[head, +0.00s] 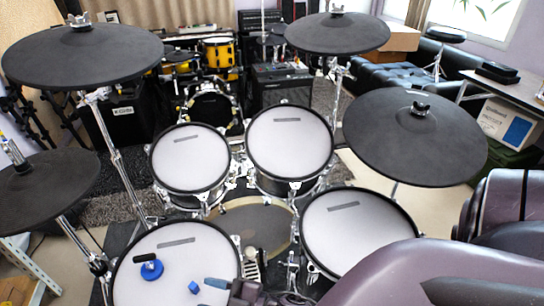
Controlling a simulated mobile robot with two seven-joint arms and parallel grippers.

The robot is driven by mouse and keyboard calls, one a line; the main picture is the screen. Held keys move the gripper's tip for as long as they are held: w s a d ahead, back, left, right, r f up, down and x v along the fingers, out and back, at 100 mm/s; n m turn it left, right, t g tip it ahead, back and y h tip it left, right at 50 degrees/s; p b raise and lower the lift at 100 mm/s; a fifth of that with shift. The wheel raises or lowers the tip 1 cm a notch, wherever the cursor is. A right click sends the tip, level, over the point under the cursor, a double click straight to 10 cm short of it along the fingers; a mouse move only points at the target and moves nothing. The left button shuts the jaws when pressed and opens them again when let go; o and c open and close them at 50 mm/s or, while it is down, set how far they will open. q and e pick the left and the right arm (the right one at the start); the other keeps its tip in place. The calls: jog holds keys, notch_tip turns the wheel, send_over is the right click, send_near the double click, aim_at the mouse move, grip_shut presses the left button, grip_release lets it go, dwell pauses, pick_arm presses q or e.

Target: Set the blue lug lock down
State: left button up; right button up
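A small blue block (194,287), which looks like the blue lug lock, is over the white head of the front-left drum pad (178,262). I cannot tell whether it rests on the head or is held just above it. My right gripper (214,285) reaches in from the lower right, a blue-grey fingertip just right of the block. Its other finger is not clear at the bottom edge, so its opening is unclear. My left gripper is not in view.
More mesh pads stand behind and to the right (358,232). Black cymbal pads (415,138) on stands surround them.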

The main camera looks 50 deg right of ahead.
jog(key=s+d+f+m+g+h, duration=0.6)
jog(key=s+d+f+m+h, duration=0.2)
jog(key=s, duration=0.6)
jog(key=d+f+m, duration=0.2)
jog(key=d, duration=0.1)
jog(key=shift+s+d+f, duration=0.15)
jog(key=shift+d+f, duration=0.05)
jog(key=shift+f, duration=0.1)
